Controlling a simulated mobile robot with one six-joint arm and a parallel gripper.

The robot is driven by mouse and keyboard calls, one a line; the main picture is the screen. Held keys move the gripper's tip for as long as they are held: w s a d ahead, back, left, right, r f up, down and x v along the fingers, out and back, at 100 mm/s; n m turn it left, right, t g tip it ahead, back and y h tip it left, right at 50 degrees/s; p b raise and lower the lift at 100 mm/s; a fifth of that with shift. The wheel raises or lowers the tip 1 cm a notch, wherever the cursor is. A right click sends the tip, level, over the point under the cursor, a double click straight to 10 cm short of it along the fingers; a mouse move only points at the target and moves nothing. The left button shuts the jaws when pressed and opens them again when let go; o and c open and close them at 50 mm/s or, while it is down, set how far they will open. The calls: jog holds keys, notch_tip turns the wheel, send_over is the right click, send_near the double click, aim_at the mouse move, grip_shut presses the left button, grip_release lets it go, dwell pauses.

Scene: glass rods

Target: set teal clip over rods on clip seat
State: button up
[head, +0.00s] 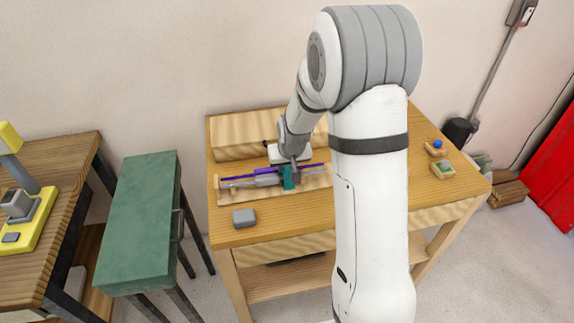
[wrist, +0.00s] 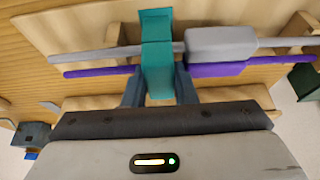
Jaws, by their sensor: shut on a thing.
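The teal clip (wrist: 157,62) is between the fingers of my gripper (wrist: 158,92) in the wrist view. In the head view my gripper (head: 290,168) points down at the clip (head: 288,180) on the wooden rod holder. A grey rod (wrist: 110,55) and a purple rod (wrist: 105,71) run side by side, and the clip lies across them. Thicker grey and purple sleeves (wrist: 220,50) sit just right of the clip. I cannot tell whether the clip is fully seated; the clip seat is hidden beneath it.
The holder stands on a wooden table (head: 330,215) with a raised wooden block (head: 240,135) behind it. A small grey block (head: 243,217) lies in front. Small wooden trays (head: 443,170) are at the right. A green cabinet (head: 140,220) stands left of the table.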

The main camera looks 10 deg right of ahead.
jog(key=o, duration=0.7)
jog(key=p+v, duration=0.5)
jog(key=v, duration=0.6)
jog(key=shift+s, duration=0.1)
dwell(0.5)
jog(key=shift+g, duration=0.5)
jog(key=s+r, duration=0.4)
jog(key=s, duration=0.4)
jog(key=s+r, duration=0.4)
jog(key=s, duration=0.4)
jog(key=s+r, duration=0.4)
jog(key=s, duration=0.4)
jog(key=shift+s+r, duration=0.1)
jog(key=shift+s, duration=0.15)
